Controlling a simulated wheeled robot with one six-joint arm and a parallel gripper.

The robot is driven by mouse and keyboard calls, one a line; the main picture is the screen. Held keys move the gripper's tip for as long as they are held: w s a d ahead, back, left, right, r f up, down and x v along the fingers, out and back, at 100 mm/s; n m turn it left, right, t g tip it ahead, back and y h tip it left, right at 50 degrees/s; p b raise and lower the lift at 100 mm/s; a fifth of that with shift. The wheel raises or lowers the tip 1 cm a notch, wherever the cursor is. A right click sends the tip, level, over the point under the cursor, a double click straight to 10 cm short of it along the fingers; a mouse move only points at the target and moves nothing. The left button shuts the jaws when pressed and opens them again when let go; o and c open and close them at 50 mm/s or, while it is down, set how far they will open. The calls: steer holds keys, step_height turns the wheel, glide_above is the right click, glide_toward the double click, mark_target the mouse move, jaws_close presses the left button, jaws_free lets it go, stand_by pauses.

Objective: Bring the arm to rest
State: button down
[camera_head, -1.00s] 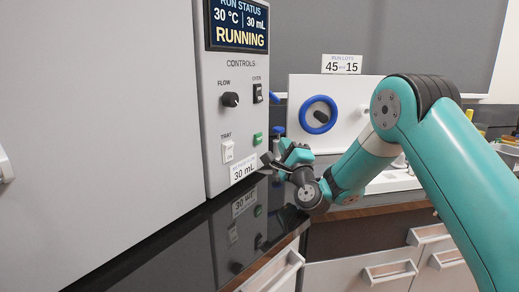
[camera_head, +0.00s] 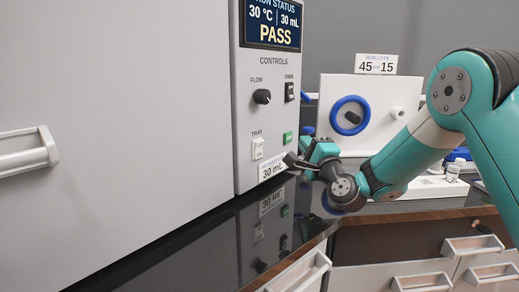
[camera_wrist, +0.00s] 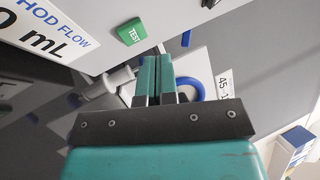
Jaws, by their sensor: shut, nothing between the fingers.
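My gripper (camera_head: 296,161) is at the end of the teal arm (camera_head: 440,128), close in front of the lower part of the grey control panel (camera_head: 268,112). In the wrist view the two teal fingers of my gripper (camera_wrist: 155,78) lie side by side, shut, with nothing between them. They point toward the green TEST button (camera_wrist: 131,32) and the white panel behind it. In the head view the fingertips partly cover the 30 mL label (camera_head: 272,170). I cannot tell whether they touch the panel. The arm is bent and reaches in from the right.
The display (camera_head: 272,22) reads PASS. A white panel with a blue ring (camera_head: 350,115) and a RUN LOTS 45 and 15 sign (camera_head: 375,64) stands behind the gripper. The glossy black counter (camera_head: 180,245) lies below. Small bottles (camera_head: 454,170) stand at right.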

steer(key=s+a+n+g+y, duration=0.2)
steer(key=s+a+n+g, duration=0.35)
steer(key=s+n, duration=0.2)
steer(key=s+a+n+g+y, duration=0.2)
steer(key=s+a+n+g, duration=0.35)
steer(key=s+n, duration=0.2)
steer(key=s+d+f+n+g+h, duration=0.2)
steer(key=s+n+g, duration=0.1)
steer(key=s, duration=0.6)
steer(key=s+d+f+n+g+h, duration=0.2)
steer(key=s+d+g, duration=0.1)
steer(key=s, duration=0.5)
steer(key=s+d+f+n+g+h, duration=0.1)
steer(key=s+d+f+n+g, duration=0.2)
steer(key=s, duration=0.6)
step_height(320, 180, up, 14)
steer(key=g+p, duration=0.1)
steer(key=p, duration=1.1)
steer(key=shift+s+h+p, duration=0.35)
steer(key=shift+s+h, duration=0.05)
